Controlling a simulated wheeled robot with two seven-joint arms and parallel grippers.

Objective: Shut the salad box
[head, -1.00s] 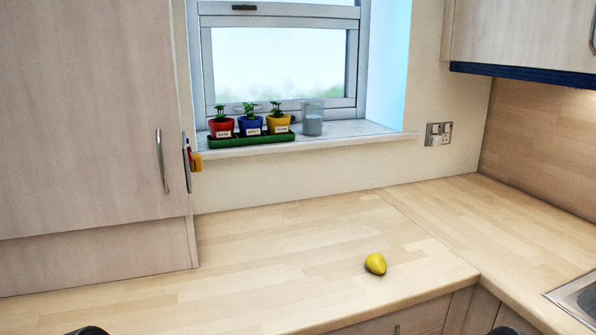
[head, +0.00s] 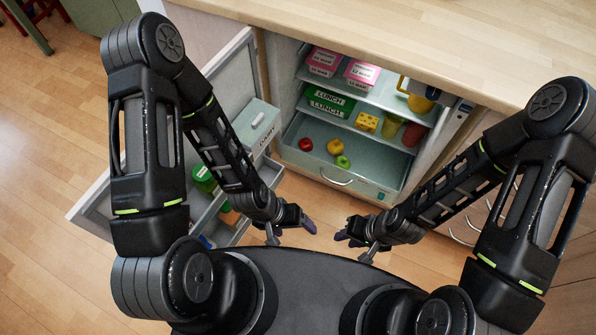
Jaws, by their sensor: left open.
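The salad box (head: 312,169) is a pale drawer at the bottom of the open fridge. Its front, with a curved handle (head: 336,180), stands forward, so its inside shows from above. A red (head: 305,145), an orange (head: 334,146) and a green (head: 343,161) piece of produce lie in it. My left gripper (head: 291,235) is open and empty, in front of and below the box's front, apart from it. My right gripper (head: 354,247) looks open and empty, just right of the left one and also apart from the box.
The open fridge door (head: 223,75) with loaded shelves stands at left, close to my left arm. Fridge shelves above the box hold lunch boxes (head: 329,102), cheese (head: 367,122) and a yellow jug (head: 420,101). The worktop (head: 400,35) lies above.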

